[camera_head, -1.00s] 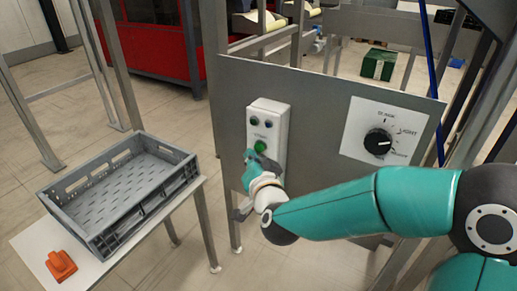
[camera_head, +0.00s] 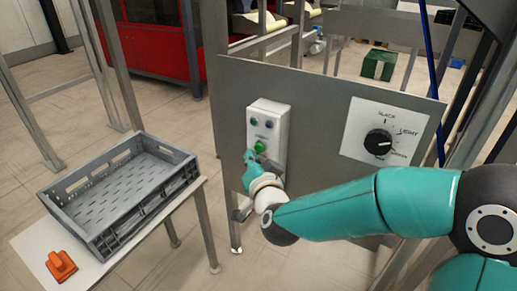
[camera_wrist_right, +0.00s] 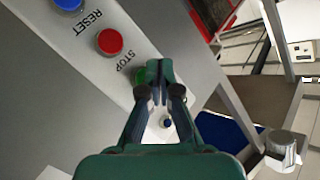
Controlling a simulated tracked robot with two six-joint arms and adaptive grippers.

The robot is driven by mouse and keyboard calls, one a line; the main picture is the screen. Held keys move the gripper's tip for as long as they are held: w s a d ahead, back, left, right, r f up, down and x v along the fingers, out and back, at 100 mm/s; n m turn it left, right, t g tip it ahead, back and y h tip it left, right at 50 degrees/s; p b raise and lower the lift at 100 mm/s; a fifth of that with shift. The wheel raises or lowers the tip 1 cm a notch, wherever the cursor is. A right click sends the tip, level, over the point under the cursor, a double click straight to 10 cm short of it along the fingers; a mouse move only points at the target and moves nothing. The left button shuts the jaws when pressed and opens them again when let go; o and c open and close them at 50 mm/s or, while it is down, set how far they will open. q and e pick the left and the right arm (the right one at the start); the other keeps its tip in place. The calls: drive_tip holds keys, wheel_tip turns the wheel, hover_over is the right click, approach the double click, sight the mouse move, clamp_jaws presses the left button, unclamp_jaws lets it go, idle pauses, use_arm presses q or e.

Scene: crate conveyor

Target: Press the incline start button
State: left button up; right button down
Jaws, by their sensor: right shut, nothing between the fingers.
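A pale control box (camera_head: 281,112) is mounted on the grey panel. In the head view it has two small round lights or buttons near its top and a green button (camera_head: 260,146) below them. My right gripper (camera_head: 250,157) is shut and empty, its tips just below and beside the green button. In the right wrist view the shut fingertips (camera_wrist_right: 153,70) overlap the green button (camera_wrist_right: 139,77) and hide most of it. A red STOP button (camera_wrist_right: 110,41) and a blue RESET button (camera_wrist_right: 68,3) are beside it. I cannot tell whether the tips touch the green button. My left gripper is not in view.
A black rotary knob (camera_head: 378,142) on a white plate is right of the box on the same panel. A grey crate (camera_head: 165,149) stands on a white table (camera_head: 35,241) at left, with an orange object (camera_head: 61,265) near it. A green box (camera_head: 379,64) lies behind the panel.

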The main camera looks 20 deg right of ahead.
drive_tip(key=shift+d, duration=0.15)
drive_tip(key=shift+w+d, duration=0.2)
drive_tip(key=shift+d, duration=0.05)
drive_tip(key=shift+w+d+r+b, duration=0.1)
drive_tip(key=shift+w+d+b, duration=0.2)
drive_tip(key=shift+d+b, duration=0.05)
idle(1.1)
drive_tip(key=shift+s+a, duration=0.55)
drive_tip(key=shift+a, duration=0.15)
drive_tip(key=shift+s+a, duration=0.8)
drive_tip(key=shift+a, duration=0.2)
drive_tip(key=shift+s+a, duration=0.75)
drive_tip(key=shift+a, duration=0.25)
